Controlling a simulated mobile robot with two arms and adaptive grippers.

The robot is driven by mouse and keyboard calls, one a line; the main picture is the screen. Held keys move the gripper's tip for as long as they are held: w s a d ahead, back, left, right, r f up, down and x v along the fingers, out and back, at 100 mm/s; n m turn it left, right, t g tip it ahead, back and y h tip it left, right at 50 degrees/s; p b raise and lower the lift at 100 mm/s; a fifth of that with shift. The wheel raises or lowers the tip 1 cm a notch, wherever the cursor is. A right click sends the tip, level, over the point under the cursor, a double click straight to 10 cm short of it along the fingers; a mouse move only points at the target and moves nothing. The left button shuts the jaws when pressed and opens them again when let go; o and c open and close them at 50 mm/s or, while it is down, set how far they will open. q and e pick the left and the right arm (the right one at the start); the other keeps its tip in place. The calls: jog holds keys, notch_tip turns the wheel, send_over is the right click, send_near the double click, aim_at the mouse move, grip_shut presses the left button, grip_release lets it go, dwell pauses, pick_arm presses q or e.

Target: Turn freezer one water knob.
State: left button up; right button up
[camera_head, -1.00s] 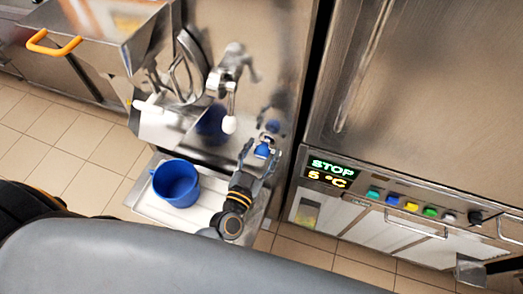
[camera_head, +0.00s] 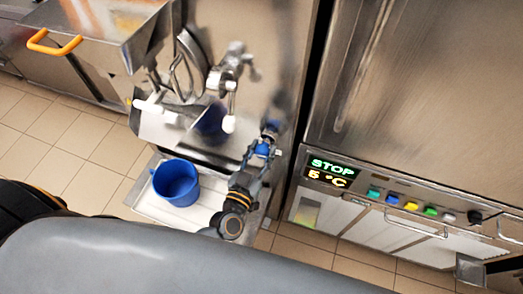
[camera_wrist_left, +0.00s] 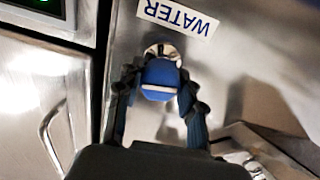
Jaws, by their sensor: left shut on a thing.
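The blue water knob (camera_head: 262,149) sits on the steel front of the freezer. In the left wrist view the knob (camera_wrist_left: 160,78) is below an upside-down WATER label (camera_wrist_left: 178,16), with a pale stripe across its face. My left gripper (camera_head: 262,152) is shut on the knob, one finger on each side; the left wrist view shows the fingers (camera_wrist_left: 158,88) against its sides. The fingers partly hide the knob in the head view. My right gripper is not in view.
A blue mug (camera_head: 175,183) stands on a light tray (camera_head: 150,205) left of my left arm. A steel tap with a white-tipped lever (camera_head: 229,123) is above. To the right is a panel with a STOP display (camera_head: 331,172) and coloured buttons.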

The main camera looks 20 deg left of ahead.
pick_arm(q)
jog(key=n, duration=0.5)
jog(key=shift+n+b, duration=0.3)
jog(key=n, duration=0.4)
jog(key=shift+a+f+n+y+b, duration=0.1)
jog(key=shift+n+y+b, duration=0.2)
jog(key=shift+b, duration=0.1)
jog(key=shift+n, duration=0.5)
